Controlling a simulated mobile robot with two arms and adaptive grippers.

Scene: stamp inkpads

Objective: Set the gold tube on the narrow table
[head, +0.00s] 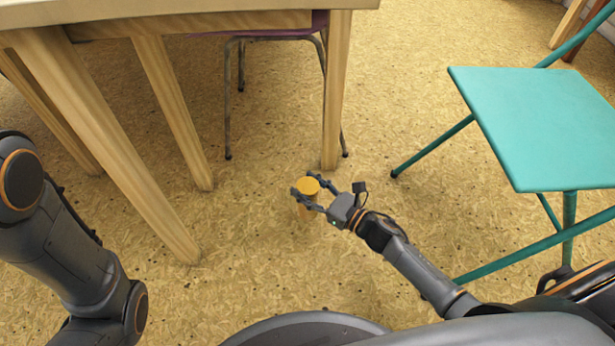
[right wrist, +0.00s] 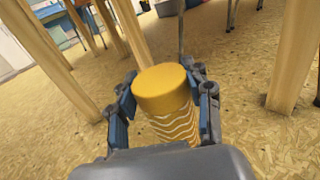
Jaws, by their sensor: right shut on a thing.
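The gold tube (head: 306,187) is a short upright cylinder with a plain yellow-gold cap. In the right wrist view the tube (right wrist: 163,92) shows wavy pale lines on its body below the cap. My right gripper (head: 307,194) is shut on the tube, one finger on each side; its fingers (right wrist: 165,105) also show in the right wrist view. The tube is held over the speckled floor, in front of a table leg. A pale wooden table (head: 190,8) stands at the upper left; I cannot tell whether it is the narrow table. My left gripper is out of view; only my left arm shows.
Wooden table legs (head: 337,95) stand behind and left of the tube. A chair with thin metal legs (head: 228,110) is under the table. A teal folding chair (head: 540,120) stands at the right. Open floor (head: 260,260) lies between my arms.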

